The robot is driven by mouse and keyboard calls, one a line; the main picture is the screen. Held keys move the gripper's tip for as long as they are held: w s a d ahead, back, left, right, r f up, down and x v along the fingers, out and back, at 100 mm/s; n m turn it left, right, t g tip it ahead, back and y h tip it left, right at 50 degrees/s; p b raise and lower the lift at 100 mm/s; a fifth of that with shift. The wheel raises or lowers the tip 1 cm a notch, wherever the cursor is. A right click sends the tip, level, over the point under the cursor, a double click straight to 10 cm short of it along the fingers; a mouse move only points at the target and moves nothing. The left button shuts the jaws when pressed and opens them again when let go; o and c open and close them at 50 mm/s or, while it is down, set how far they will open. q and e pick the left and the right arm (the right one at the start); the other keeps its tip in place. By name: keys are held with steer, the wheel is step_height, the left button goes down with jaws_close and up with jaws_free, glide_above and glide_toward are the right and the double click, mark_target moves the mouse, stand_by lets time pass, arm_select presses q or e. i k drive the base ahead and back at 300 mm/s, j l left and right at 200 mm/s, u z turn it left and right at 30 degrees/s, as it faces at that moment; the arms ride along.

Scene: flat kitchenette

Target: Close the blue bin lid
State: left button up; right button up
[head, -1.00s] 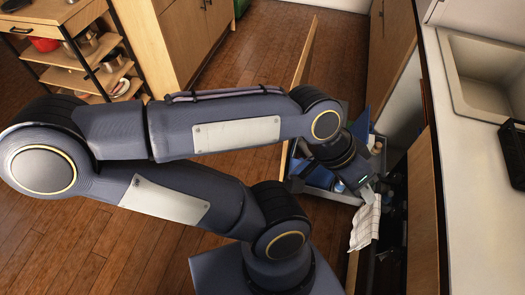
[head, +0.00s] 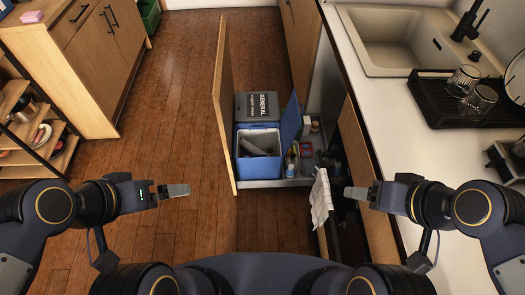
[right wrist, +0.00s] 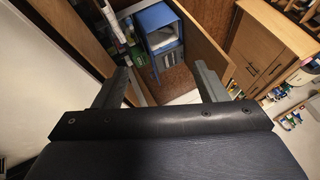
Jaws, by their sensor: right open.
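The blue bin (head: 248,168) stands in a pulled-out drawer in the middle of the head view. Its blue lid (head: 291,122) is open, standing steeply on the bin's right side. A grey object lies inside the bin. The blue bin also shows beyond the fingers in the right wrist view (right wrist: 165,62). My left gripper (head: 179,190) is left of the drawer and nearer to me, empty; its fingers are seen edge-on. My right gripper (head: 355,193) is open and empty, right of the drawer near the cabinet front. Neither gripper touches the bin or lid.
A grey bin marked GENERAL (head: 257,106) stands behind the blue one. The tall wooden drawer front (head: 222,105) rises at left. Bottles (head: 292,160) and a striped towel (head: 320,198) are at right. The counter (head: 400,130) bounds the right side. Floor is clear at left.

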mark_target(291, 120)
steer(key=i+j, duration=0.15)
steer(key=i, duration=0.25)
steer(key=i+j+z, duration=0.1)
steer(key=i, duration=0.25)
steer(key=i+j+z, duration=0.1)
steer(key=i+j, duration=0.2)
steer(key=i, duration=0.1)
